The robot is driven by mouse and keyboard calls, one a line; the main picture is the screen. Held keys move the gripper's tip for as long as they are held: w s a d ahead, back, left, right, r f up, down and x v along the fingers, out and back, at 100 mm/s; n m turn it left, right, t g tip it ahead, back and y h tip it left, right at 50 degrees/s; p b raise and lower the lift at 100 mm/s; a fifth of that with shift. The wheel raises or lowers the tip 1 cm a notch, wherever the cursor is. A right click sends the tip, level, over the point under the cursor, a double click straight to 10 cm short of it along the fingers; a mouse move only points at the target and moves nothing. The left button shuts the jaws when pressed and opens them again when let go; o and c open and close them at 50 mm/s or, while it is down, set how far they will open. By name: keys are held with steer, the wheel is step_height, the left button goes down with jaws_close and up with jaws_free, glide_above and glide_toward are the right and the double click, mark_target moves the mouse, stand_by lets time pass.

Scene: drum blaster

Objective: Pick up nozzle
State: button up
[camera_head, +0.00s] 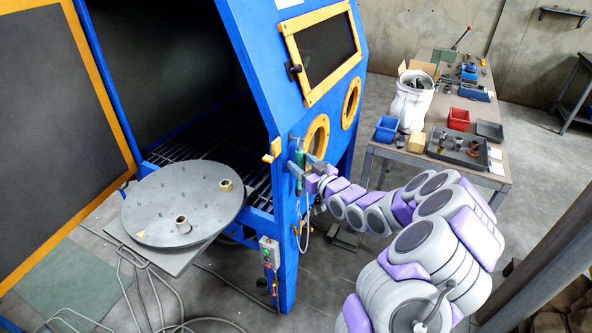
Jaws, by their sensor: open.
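My gripper (303,169) is open at the side of the blue blasting cabinet (285,215), just below its round orange-rimmed port. A green-bodied tool (299,159), which may be the nozzle, is upright at the cabinet's corner post, at my fingers. The fingers overlap its lower part in the picture; I cannot tell whether they touch it. Small metal cylindrical parts (182,224) stand on the round grey turntable (150,205) in front of the cabinet's open door. Which of these is the nozzle cannot be told for sure.
Hoses (160,300) lie on the floor at the lower left. A control box (269,251) sits on the cabinet's front post.

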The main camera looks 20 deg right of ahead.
steer(key=shift+w+f, duration=0.1)
steer(key=shift+w, duration=0.45)
steer(key=shift+w+d, duration=0.3)
steer(key=shift+w+d+f, duration=0.1)
steer(key=shift+w+d, duration=0.2)
steer(key=shift+d, duration=0.6)
steer(key=shift+a, duration=0.5)
steer(key=shift+c, duration=0.3)
steer(key=shift+a, duration=0.5)
steer(key=c, duration=0.3)
steer(key=shift+c, duration=1.4)
steer(key=shift+d, duration=0.65)
jaws_close()
steer(key=shift+a, duration=0.3)
